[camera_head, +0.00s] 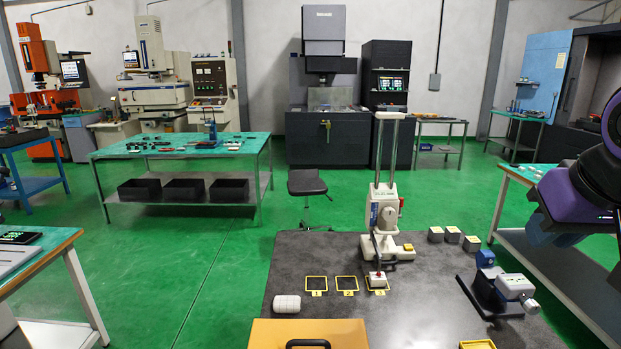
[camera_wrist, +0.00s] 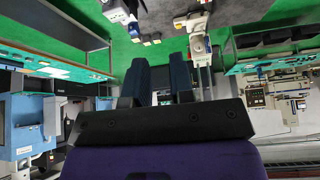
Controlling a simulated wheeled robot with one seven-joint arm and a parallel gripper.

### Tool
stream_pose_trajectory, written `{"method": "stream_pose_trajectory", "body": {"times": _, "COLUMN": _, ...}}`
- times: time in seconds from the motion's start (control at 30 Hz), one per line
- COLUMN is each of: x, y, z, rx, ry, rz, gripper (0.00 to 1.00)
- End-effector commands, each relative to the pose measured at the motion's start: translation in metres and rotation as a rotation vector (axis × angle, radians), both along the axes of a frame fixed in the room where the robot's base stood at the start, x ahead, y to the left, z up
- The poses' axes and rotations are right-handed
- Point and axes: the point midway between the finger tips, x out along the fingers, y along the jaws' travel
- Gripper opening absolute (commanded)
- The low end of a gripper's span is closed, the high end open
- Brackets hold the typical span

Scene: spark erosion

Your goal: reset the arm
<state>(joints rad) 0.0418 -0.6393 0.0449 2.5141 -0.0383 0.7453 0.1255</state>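My arm comes in at the right edge of the head view, with purple and black links. My gripper (camera_head: 548,230) is raised there beside the dark work table (camera_head: 420,300), near the right-hand bench. In the wrist view, the two dark fingers of my gripper (camera_wrist: 158,80) stand apart with background showing between them. Nothing is visible between them. The wrist view looks out across the room with the floor at the top, so the gripper appears turned over.
On the table are a white column stand (camera_head: 384,215), several grey blocks (camera_head: 453,235), a vise (camera_head: 505,290), a white cylinder (camera_head: 287,304), yellow-framed squares (camera_head: 346,284) and an orange case (camera_head: 305,333). A green-topped bench (camera_head: 520,174) stands close to my arm.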

Motion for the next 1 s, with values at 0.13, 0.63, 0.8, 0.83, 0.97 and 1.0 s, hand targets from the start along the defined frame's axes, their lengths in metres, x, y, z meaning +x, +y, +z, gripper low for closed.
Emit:
{"method": "stream_pose_trajectory", "body": {"times": 0.13, "x": -0.034, "y": 0.002, "z": 0.004, "rx": 0.004, "ry": 0.037, "rz": 0.066, "gripper": 0.22}}
{"method": "stream_pose_trajectory", "body": {"times": 0.63, "x": -0.051, "y": 0.003, "z": 0.005, "rx": 0.007, "ry": 0.063, "rz": 0.103, "gripper": 0.22}}
{"method": "stream_pose_trajectory", "body": {"times": 0.8, "x": -0.051, "y": 0.003, "z": 0.005, "rx": 0.007, "ry": 0.063, "rz": 0.103, "gripper": 0.22}}
{"method": "stream_pose_trajectory", "body": {"times": 0.83, "x": -0.051, "y": 0.003, "z": 0.005, "rx": 0.007, "ry": 0.063, "rz": 0.103, "gripper": 0.22}}
{"method": "stream_pose_trajectory", "body": {"times": 0.97, "x": -0.051, "y": 0.003, "z": 0.005, "rx": 0.007, "ry": 0.063, "rz": 0.103, "gripper": 0.22}}
{"method": "stream_pose_trajectory", "body": {"times": 1.0, "x": -0.051, "y": 0.003, "z": 0.005, "rx": 0.007, "ry": 0.063, "rz": 0.103, "gripper": 0.22}}
